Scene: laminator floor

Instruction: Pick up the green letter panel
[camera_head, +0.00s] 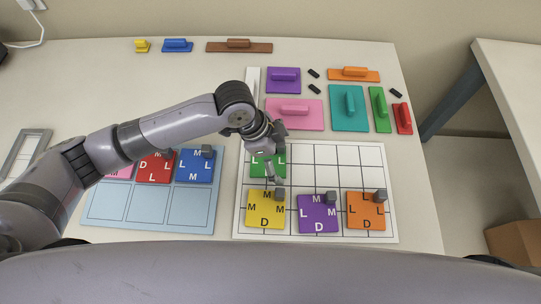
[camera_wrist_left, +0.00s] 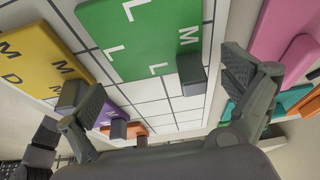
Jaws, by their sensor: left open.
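The green letter panel (camera_head: 258,170) lies on the white grid board (camera_head: 390,238), in its upper left part, partly hidden under my left wrist in the head view. In the left wrist view the green panel (camera_wrist_left: 140,38) shows letters L and M and a dark grey block handle (camera_wrist_left: 190,74) at one edge. My left gripper (camera_head: 276,160) is over the green panel in the head view. In the left wrist view its open fingers (camera_wrist_left: 165,95) stand apart, with the panel's handle between them and nothing gripped. My right gripper is in neither view.
Yellow (camera_head: 258,213), purple (camera_head: 311,222) and orange (camera_head: 360,215) letter panels lie in the grid's front row. A light blue board (camera_head: 147,208) at left holds pink, red and blue (camera_head: 190,172) panels. Handled coloured blocks, such as a teal one (camera_head: 340,118), lie behind.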

